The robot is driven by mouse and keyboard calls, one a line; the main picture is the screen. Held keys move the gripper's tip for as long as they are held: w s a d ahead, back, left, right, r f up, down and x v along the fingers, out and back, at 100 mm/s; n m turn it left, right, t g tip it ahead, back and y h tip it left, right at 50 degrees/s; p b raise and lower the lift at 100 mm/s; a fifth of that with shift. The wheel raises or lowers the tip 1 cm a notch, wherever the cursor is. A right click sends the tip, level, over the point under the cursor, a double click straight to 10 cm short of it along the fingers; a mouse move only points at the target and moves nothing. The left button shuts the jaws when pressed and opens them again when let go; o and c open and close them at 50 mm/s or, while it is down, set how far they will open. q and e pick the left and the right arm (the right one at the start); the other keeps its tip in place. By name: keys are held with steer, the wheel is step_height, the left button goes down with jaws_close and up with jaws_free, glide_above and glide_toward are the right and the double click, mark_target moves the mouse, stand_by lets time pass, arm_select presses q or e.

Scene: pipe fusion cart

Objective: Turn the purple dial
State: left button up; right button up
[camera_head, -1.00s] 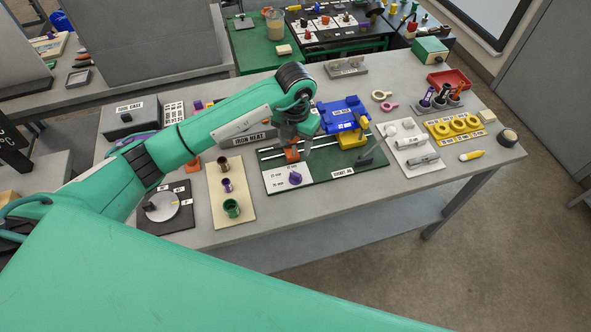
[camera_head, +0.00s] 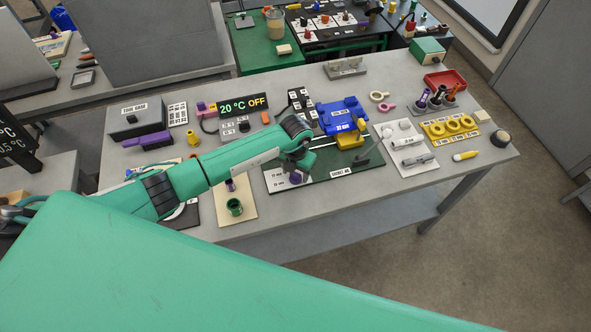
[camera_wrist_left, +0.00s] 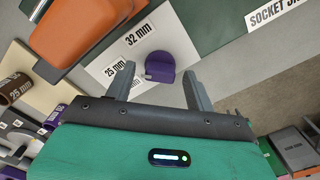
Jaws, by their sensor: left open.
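The purple dial (camera_head: 296,179) sits on a white plate (camera_head: 273,180) at the front left of the green board labelled SOCKET JIG. In the left wrist view the dial (camera_wrist_left: 160,67) shows as a round purple knob with a flat side, near printed 25 mm and 32 mm labels. My left gripper (camera_head: 298,168) is over the dial and partly hides it in the head view. In the left wrist view my left gripper (camera_wrist_left: 159,72) is open, with the dial appearing between its fingertips. I cannot tell whether the fingers touch it. My right gripper is not in view.
An orange block (camera_wrist_left: 78,28) stands close beside the dial. A blue and yellow clamp (camera_head: 342,117) is on the board behind. A display (camera_head: 242,104) reads 20 °C OFF.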

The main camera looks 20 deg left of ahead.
arm_select(q)
steer(key=c, duration=1)
steer(key=shift+f+m+b, duration=0.2)
steer(key=shift+m+b, duration=0.4)
steer(key=shift+b, duration=0.4)
steer(key=m+b, duration=0.6)
steer(key=b, duration=0.2)
steer(key=shift+r+m+b, duration=0.15)
steer(key=shift+m+b, duration=0.75)
steer(key=shift+b, duration=0.1)
steer(key=o, duration=1)
